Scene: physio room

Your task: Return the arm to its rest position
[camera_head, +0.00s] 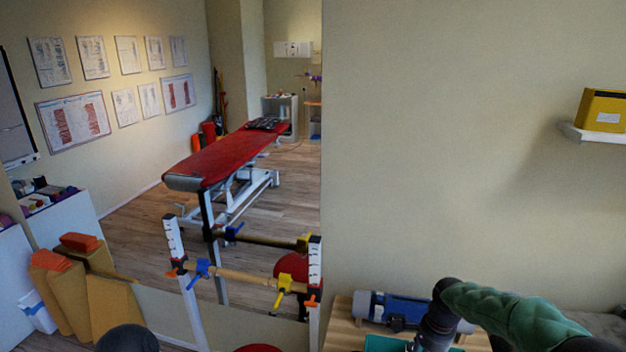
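An arm with a green quilted sleeve, which I take to be my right arm, comes in from the lower right. It bends down at a black joint over a wooden shelf top (345,337). The dark lower end of this arm, where my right gripper (430,338) would be, is cut off by the bottom edge. I cannot see its fingertips or whether it holds anything. My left gripper is not in view. A dark rounded shape shows at the bottom left, and I cannot tell what it is.
A blue and grey roll (408,309) lies on the shelf top, with a teal tray (385,344) in front, near the arm. A yellow box (600,110) sits on a wall shelf (590,134). A rack with a wooden bar (242,279) stands left. A red treatment table (225,158) is farther back.

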